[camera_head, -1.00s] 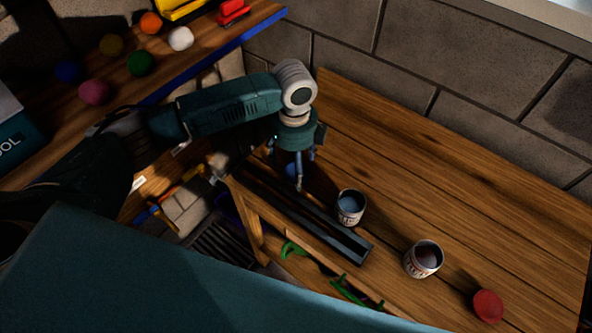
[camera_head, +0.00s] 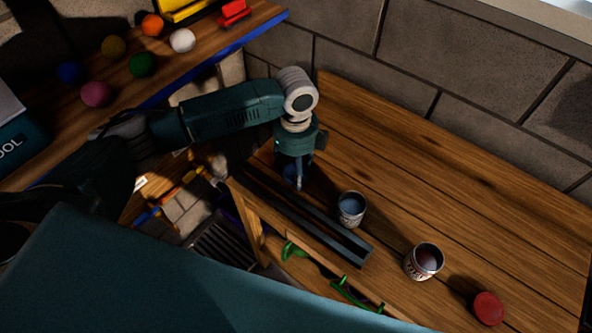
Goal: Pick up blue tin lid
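The blue tin lid (camera_head: 290,173) is a small dark blue shape on the workbench, behind the dark metal rail and largely hidden by my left gripper. My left gripper (camera_head: 296,181) points straight down at the lid from above, with one finger showing in front of it. The other finger is hidden, so I cannot tell whether it is open or closed on the lid. My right gripper is not in view. A tin with blue content (camera_head: 351,209) stands open to the right of the lid.
A tin with dark red content (camera_head: 424,261) and a red lid (camera_head: 488,308) are farther right on the wooden bench (camera_head: 450,190). A dark rail (camera_head: 330,238) runs along the bench's front edge. A shelf with coloured balls (camera_head: 142,64) is at upper left.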

